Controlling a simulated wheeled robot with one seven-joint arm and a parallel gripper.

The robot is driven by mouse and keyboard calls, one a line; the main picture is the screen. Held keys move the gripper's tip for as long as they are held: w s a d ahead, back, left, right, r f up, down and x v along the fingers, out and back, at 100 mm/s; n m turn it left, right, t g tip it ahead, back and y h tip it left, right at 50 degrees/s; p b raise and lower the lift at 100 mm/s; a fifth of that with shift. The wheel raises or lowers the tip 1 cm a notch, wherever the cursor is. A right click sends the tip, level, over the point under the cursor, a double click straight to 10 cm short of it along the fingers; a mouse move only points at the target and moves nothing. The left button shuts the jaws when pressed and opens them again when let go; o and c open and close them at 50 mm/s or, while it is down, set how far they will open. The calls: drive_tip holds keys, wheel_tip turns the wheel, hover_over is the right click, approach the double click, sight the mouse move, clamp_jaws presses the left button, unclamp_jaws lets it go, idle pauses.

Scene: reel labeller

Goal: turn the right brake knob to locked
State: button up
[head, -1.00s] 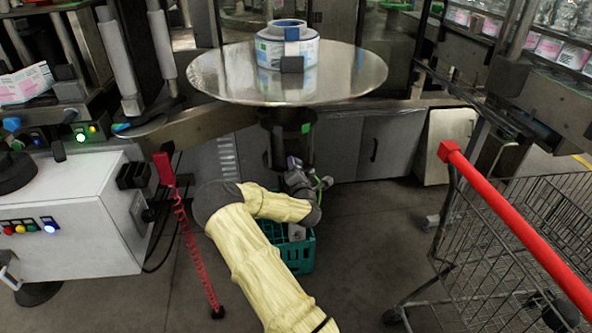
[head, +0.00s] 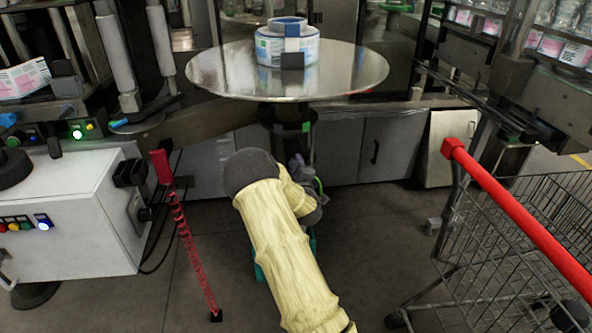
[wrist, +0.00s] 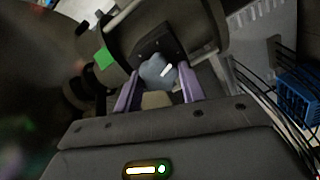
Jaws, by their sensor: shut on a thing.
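The brake knob (wrist: 156,70) is a blue-grey knob with a white mark, in front of a dark square plate on the hub under the round table. The mark slants up to the right in the wrist view. My gripper (wrist: 158,88) has its two lilac fingers on either side of the knob and is shut on it. In the head view the knob is hidden, and my gripper is mostly hidden behind my yellow-sleeved arm, below the hub (head: 280,114). A green square (wrist: 103,58) is on the hub beside the knob.
The round metal table (head: 220,72) carries a reel (head: 287,50) above my arm. A teal crate (head: 259,271) is mostly hidden behind my arm. A red-handled cart (head: 515,215) stands right, a white cabinet (head: 75,220) and coiled red cable (head: 190,245) left. Blue connectors (wrist: 295,92) are nearby.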

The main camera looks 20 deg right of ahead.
drive_tip(key=shift+s+d+f+m+b, duration=0.1)
drive_tip(key=shift+m+b, duration=1.8)
drive_tip(key=shift+m, duration=2.1)
drive_tip(key=shift+s+d+f+m+b, duration=0.1)
drive_tip(key=shift+m+b, duration=1.75)
drive_tip(key=shift+m, duration=2.15)
drive_tip(key=shift+w+a, duration=0.1)
drive_tip(key=o, duration=0.9)
drive_tip(key=shift+o, duration=0.4)
drive_tip(key=shift+r, duration=0.1)
drive_tip(key=shift+r, duration=0.1)
drive_tip(key=v, duration=1.7)
